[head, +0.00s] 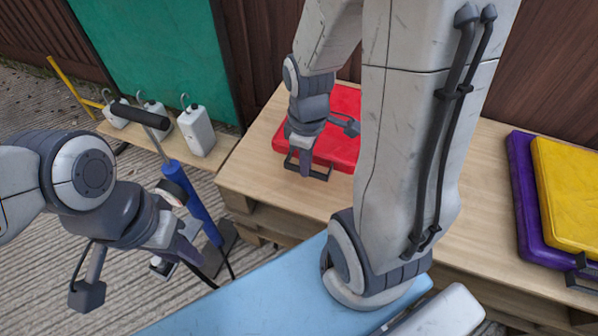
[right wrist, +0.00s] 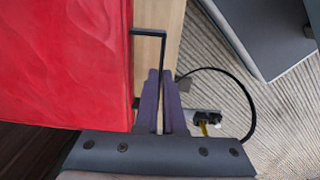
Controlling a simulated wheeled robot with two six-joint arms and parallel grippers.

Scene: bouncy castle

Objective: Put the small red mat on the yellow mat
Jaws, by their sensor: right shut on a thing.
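The small red mat (head: 338,130) lies on the wooden pallet platform, partly hidden behind my right arm; it also fills the left of the right wrist view (right wrist: 60,65). A thin black handle (right wrist: 164,33) sticks out from its side. My right gripper (head: 308,168) is at the mat's near edge, its purple fingers (right wrist: 164,85) shut on that handle. The yellow mat (head: 570,190) lies on a larger purple mat (head: 523,200) at the right of the platform. My left gripper (head: 182,248) hangs at the left, away from the mats; its fingertips are unclear.
A blue hand pump (head: 190,195) stands behind my left gripper. Several white canisters (head: 196,130) stand on a low plank at the back left. A light blue surface (head: 260,295) lies in front. The bare pallet platform (head: 485,190) is clear between my right arm and the purple mat.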

